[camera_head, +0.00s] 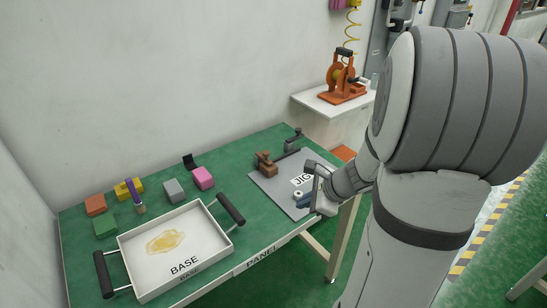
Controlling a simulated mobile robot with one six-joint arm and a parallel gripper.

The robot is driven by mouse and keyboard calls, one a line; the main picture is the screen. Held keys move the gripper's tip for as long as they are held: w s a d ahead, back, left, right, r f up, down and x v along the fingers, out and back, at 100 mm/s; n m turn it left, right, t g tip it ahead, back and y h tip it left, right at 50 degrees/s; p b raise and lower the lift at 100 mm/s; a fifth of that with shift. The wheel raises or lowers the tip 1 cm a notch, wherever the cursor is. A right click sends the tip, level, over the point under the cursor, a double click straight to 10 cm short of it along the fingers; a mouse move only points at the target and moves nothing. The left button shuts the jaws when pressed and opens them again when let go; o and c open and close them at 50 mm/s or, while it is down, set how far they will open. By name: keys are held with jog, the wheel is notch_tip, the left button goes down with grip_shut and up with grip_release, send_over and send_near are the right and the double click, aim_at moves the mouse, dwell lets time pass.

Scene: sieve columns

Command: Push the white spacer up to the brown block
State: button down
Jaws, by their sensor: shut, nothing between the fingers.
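The brown block (266,164) stands on the grey JIG plate (264,186), towards its back left part. A small pale piece with dark blue on it (298,195), possibly the white spacer, lies near the front of the plate, right beside my gripper. It is too small to identify surely. My gripper (312,197) is low over the plate's front right part, to the right of and nearer than the brown block. It is shut with nothing held. Whether it touches the pale piece cannot be told. My wrist hides the plate's right side.
A white tray marked BASE (218,226) with dark handles stands at the table's front left. Several coloured blocks, including a pink one (202,178) and a grey one (174,190), lie behind it. A dark clamp (293,138) stands at the plate's back edge.

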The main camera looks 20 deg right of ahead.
aim_at(298, 195)
jog(key=w+d+f+m+t+h, duration=0.2)
jog(key=d+f+m, duration=0.4)
jog(key=d+m, duration=0.35)
jog(key=x, duration=0.3)
jog(key=b+x, duration=0.1)
jog(key=x, duration=0.2)
jog(key=b+x, duration=0.1)
jog(key=x, duration=0.2)
jog(key=shift+w+d+f, duration=0.25)
jog(key=shift+d, duration=0.05)
jog(key=shift+w+a+r, duration=0.15)
jog(key=shift+w+a, duration=0.05)
jog(key=shift+w, duration=0.4)
jog(key=shift+w+a+r, duration=0.1)
jog(key=shift+w+a, duration=0.15)
jog(key=shift+w, duration=0.35)
jog(key=shift+w+a+f, duration=0.1)
jog(key=shift+w, duration=0.25)
jog(key=shift+w+a, duration=0.1)
jog(key=shift+w, duration=0.2)
